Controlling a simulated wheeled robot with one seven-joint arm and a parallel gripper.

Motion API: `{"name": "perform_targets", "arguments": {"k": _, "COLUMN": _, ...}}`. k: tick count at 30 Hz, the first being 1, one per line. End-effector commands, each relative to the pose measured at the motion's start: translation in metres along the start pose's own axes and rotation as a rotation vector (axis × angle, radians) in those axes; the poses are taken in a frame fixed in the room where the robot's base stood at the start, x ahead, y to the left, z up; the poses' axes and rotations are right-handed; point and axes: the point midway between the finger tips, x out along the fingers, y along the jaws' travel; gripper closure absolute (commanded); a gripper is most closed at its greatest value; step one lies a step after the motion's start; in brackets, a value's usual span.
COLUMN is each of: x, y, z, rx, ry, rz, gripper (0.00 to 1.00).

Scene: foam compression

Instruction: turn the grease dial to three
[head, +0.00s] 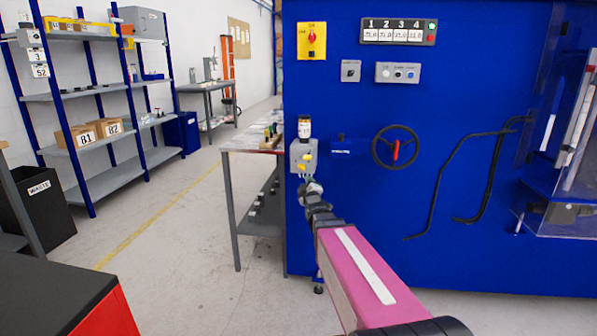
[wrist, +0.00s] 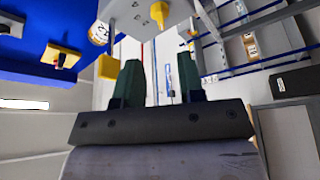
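The grease unit is a grey box (head: 299,158) on the left edge of the blue machine, with a small reservoir (head: 304,127) on top. Yellow parts (head: 307,157) show on its face; I cannot tell its dial setting. In the wrist view the grey box (wrist: 135,18) is at the top, with a yellow knob (wrist: 158,13) on it and a yellow block (wrist: 108,67) at its lower left. My gripper (head: 311,187) is just below the box in the head view. In the wrist view its two dark green fingers (wrist: 159,75) are apart with nothing between them.
The blue machine (head: 460,130) carries a black handwheel (head: 395,147), a yellow switch plate (head: 312,41) and a numbered counter panel (head: 398,31). A grey table (head: 252,143) stands left of the grease unit. Shelves (head: 90,95) line the left wall, with open floor between.

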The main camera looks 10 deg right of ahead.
Motion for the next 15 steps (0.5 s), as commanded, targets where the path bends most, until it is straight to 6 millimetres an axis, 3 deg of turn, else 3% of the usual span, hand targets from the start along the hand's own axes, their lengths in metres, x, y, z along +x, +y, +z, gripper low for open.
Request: {"name": "perform_targets", "arguments": {"k": 15, "x": 0.081, "y": -0.002, "z": 0.001, "rx": 0.003, "ry": -0.002, "rz": -0.003, "gripper": 0.64}}
